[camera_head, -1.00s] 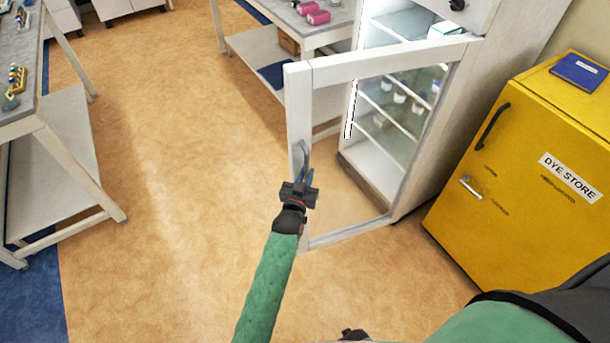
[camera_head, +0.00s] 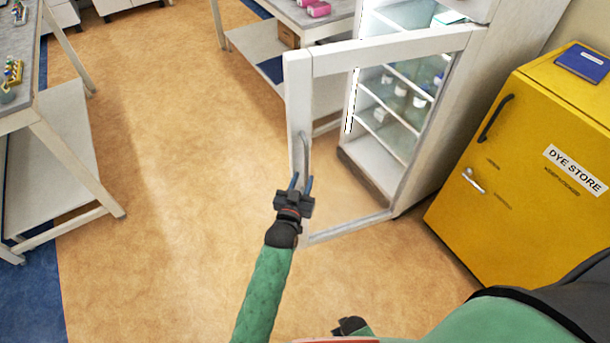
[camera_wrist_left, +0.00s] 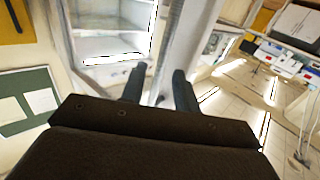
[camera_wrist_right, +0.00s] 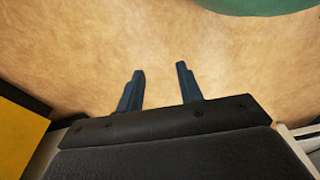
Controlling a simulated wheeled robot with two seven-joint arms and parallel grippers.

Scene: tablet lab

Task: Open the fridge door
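The white fridge (camera_head: 455,130) stands at the upper right, with lit shelves inside. Its framed glass door (camera_head: 390,58) stands open, swung out toward me. A grey upright handle (camera_head: 303,152) is on the door's free edge. My left gripper (camera_head: 301,182) is at the handle's lower end, fingers apart. In the left wrist view the open fingers (camera_wrist_left: 158,85) point at the white door edge and seem not to grip anything; contact with the handle cannot be told. My right gripper (camera_wrist_right: 159,75) is open and empty above the floor; part of it shows at the bottom of the head view.
A yellow dye store cabinet (camera_head: 535,165) with a blue book (camera_head: 582,62) on top stands right of the fridge. A bench (camera_head: 240,45) is behind the door, another (camera_head: 60,145) at the left. The floor (camera_head: 175,190) between is clear.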

